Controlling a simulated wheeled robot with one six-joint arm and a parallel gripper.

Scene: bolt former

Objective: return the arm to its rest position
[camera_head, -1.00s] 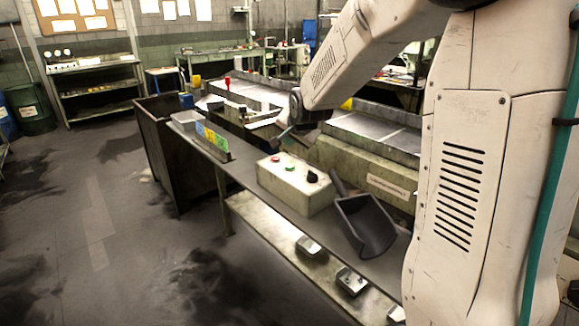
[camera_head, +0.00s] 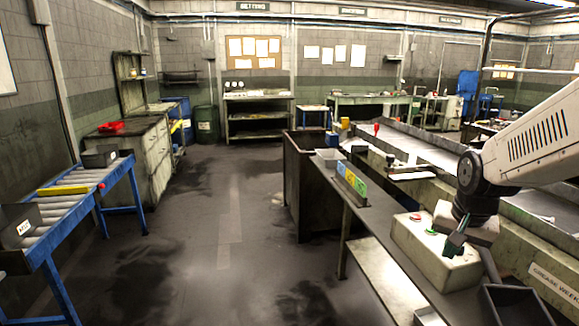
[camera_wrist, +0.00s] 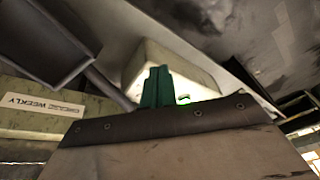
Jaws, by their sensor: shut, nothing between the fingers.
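My gripper (camera_head: 455,246) hangs at the end of my pale arm, at the right of the head view. Its dark green fingers are shut and empty, and they point down in front of the control box. In the wrist view the green fingers (camera_wrist: 157,86) are together with nothing between them. The pale control box (camera_head: 422,248) stands on the bench below and behind the fingers, with a red button and a green button. I cannot tell how wide the gap between fingers and box is. The box also shows behind the fingers in the wrist view (camera_wrist: 190,70).
Coloured cards (camera_head: 351,180) and a grey tray (camera_head: 328,158) stand farther along. A dark bin (camera_head: 306,185) is at the bench end. A roller conveyor (camera_head: 70,195) stands left; the floor between is clear.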

